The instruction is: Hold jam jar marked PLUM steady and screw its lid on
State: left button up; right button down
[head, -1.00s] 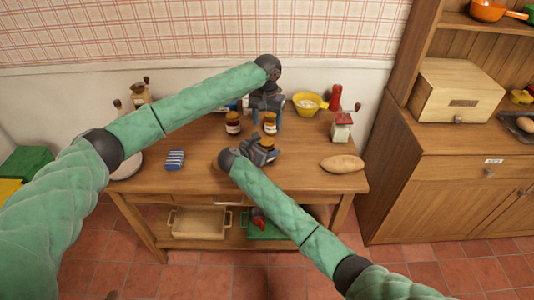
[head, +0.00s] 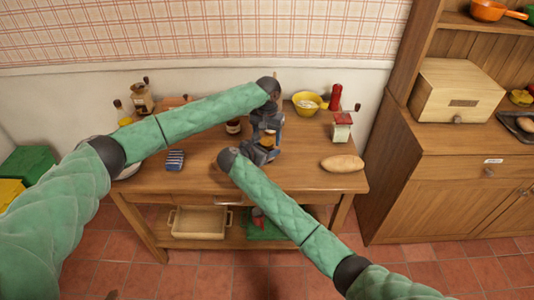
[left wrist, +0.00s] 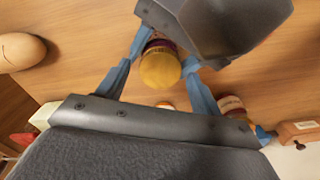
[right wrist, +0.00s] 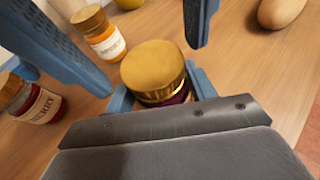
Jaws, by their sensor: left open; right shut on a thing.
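My right gripper (right wrist: 160,92) is shut on a jar of dark purple jam (right wrist: 180,98) and holds it upright by the body. A gold lid (right wrist: 153,68) sits on top of this jar; how tightly it is screwed cannot be seen. Its label is hidden, so I cannot read PLUM. My left gripper (left wrist: 160,75) is open above, its blue fingers on either side of the gold lid with gaps. In the head view the jar (head: 268,141) is mostly hidden between both grippers.
In the right wrist view, an orange-filled jar (right wrist: 106,42) and a dark red jar (right wrist: 40,105) stand close behind.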

pick_arm(q)
jog(key=shift+f, duration=0.4)
jog(key=c, duration=1)
jog(key=m, duration=0.4)
jog(key=shift+c, duration=0.2)
jog(key=m, duration=0.4)
jog(key=o, duration=1.1)
